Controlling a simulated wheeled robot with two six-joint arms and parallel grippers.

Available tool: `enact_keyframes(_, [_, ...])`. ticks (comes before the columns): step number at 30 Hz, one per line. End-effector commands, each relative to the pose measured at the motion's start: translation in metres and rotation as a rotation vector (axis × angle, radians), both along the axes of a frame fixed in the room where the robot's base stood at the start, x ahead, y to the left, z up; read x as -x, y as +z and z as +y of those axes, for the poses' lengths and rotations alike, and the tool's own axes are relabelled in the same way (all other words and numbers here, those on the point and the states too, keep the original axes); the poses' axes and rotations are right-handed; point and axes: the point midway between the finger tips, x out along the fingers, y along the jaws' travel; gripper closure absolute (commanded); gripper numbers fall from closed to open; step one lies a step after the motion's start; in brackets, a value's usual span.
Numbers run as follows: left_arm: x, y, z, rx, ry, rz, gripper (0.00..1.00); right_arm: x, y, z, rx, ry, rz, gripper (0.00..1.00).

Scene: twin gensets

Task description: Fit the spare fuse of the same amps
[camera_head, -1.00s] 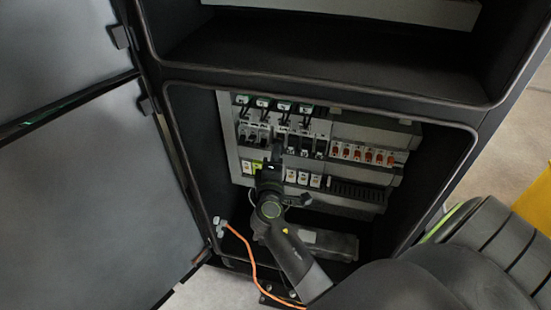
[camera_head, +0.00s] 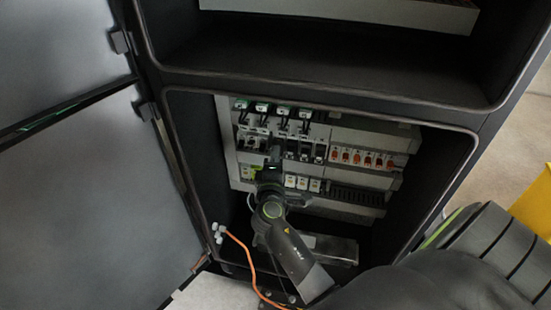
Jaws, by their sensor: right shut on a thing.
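My right gripper (camera_head: 274,160) reaches into the open cabinet from below, at the middle row of the panel (camera_head: 229,130). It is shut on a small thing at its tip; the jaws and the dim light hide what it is. The middle row has several dark holders with pale faces (camera_head: 304,150), just right of the gripper. Several red-orange parts (camera_head: 367,159) sit further right in that row. Below, white-faced blocks (camera_head: 302,183) stand beside the gripper. No fuse rating is readable. My left gripper is out of view.
The cabinet door (camera_head: 75,210) hangs open on the left. Green-topped parts with black leads (camera_head: 262,107) line the panel's top row. An orange cable (camera_head: 243,250) runs out over the lower edge. A grey box (camera_head: 333,249) lies on the cabinet floor.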

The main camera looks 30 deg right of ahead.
Motion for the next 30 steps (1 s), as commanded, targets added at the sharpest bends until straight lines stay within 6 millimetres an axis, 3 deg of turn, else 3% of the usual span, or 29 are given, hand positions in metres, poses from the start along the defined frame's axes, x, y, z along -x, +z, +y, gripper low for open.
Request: enact_keyframes(30, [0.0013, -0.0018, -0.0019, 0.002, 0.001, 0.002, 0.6, -0.0053, 0.0006, -0.0059, 0.0, 0.0, 0.0, 1.0])
